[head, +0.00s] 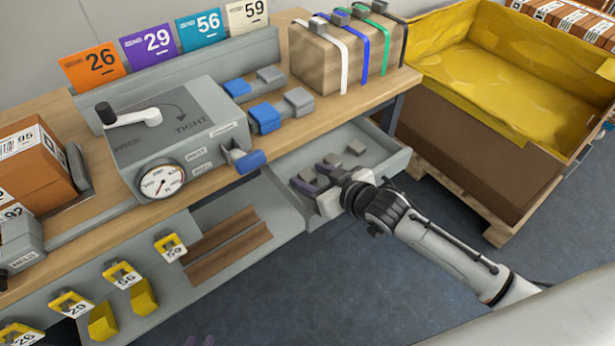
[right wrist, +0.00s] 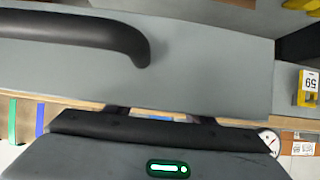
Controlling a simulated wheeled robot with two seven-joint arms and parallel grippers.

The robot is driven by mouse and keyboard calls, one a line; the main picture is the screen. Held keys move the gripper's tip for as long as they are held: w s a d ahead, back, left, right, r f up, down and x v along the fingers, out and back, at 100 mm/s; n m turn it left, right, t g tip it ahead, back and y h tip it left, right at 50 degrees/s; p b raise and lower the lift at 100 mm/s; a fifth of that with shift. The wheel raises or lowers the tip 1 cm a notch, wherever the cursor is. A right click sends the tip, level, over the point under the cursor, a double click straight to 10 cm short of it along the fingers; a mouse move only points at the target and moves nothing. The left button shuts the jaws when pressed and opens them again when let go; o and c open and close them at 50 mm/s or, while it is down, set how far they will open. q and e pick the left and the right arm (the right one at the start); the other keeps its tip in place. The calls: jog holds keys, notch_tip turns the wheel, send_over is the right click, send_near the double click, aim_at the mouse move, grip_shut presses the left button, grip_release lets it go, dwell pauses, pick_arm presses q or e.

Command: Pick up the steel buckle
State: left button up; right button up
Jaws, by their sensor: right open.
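In the right wrist view my right gripper's fingers (right wrist: 161,116) stand apart; a grey panel with a dark curved bar fills much of that view, and no buckle shows. Purplish tips, apparently my left gripper (head: 201,341), barely show at the bottom edge.
The bench holds a tensioner box with a dial (head: 165,140), blue-and-grey clips (head: 264,117) and a strapped carton (head: 330,60). Yellow tagged seals (head: 122,275) hang along the front. A yellow-lined crate (head: 490,150) stands right of the drawer.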

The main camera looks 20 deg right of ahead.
jog(key=c, duration=1.1)
